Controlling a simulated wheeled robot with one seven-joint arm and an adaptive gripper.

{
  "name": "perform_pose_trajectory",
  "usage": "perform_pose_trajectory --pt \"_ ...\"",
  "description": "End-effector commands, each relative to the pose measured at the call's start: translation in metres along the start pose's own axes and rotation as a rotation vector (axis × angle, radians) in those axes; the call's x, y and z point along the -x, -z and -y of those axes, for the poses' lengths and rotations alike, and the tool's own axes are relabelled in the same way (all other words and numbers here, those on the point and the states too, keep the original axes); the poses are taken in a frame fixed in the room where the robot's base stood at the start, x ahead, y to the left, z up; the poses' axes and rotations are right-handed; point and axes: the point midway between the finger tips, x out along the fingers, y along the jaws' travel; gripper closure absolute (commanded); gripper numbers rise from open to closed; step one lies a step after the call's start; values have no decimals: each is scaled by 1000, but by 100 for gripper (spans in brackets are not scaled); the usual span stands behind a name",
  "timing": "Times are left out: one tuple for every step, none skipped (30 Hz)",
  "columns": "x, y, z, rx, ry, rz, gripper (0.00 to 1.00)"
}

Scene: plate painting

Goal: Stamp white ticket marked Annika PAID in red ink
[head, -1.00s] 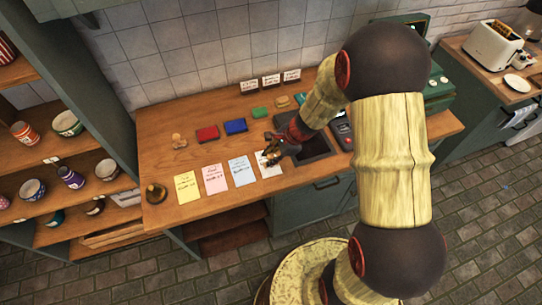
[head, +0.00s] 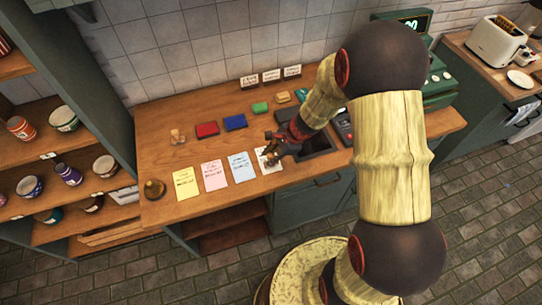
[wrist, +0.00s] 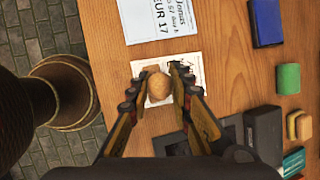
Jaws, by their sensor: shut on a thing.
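My gripper (wrist: 157,80) is shut on a stamp with a round wooden knob (wrist: 160,88), seen from above in the wrist view. The stamp is upright over the white ticket (wrist: 141,66), and its underside is hidden, so I cannot tell whether it touches the paper. In the head view my gripper (head: 272,151) covers part of the white ticket (head: 272,168), the rightmost in the row. Its name is not readable. The red ink pad (head: 207,129) lies behind the tickets. Another wooden stamp (head: 177,136) stands left of the pad.
Yellow (head: 187,184), pink (head: 215,175) and light blue (head: 241,166) tickets lie to the left. A blue pad (head: 235,122) and a green block (head: 260,108) lie behind. A dark tray (head: 318,142) is close on the right. A round brown object (head: 154,188) stands at the left front.

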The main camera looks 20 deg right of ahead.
Motion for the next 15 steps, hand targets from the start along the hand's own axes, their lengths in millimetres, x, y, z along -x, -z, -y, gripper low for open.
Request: perform_pose_trajectory --pt "0 0 0 0 0 0 95" --pt "0 0 0 0 0 0 95" --pt "-1 0 0 0 0 0 95" --pt "-1 0 0 0 0 0 95" --pt "-1 1 0 0 0 0 95" --pt "-2 1 0 0 0 0 95" --pt "-2 1 0 0 0 0 95" --pt "-2 1 0 0 0 0 95" --pt "-3 1 -1 0 0 0 95" --pt "-3 1 -1 0 0 0 95" --pt "-4 1 -1 0 0 0 95" --pt "-4 2 -1 0 0 0 95" --pt "-4 2 -1 0 0 0 95" --pt "-4 2 -1 0 0 0 95" --pt "-5 2 -1 0 0 0 95"
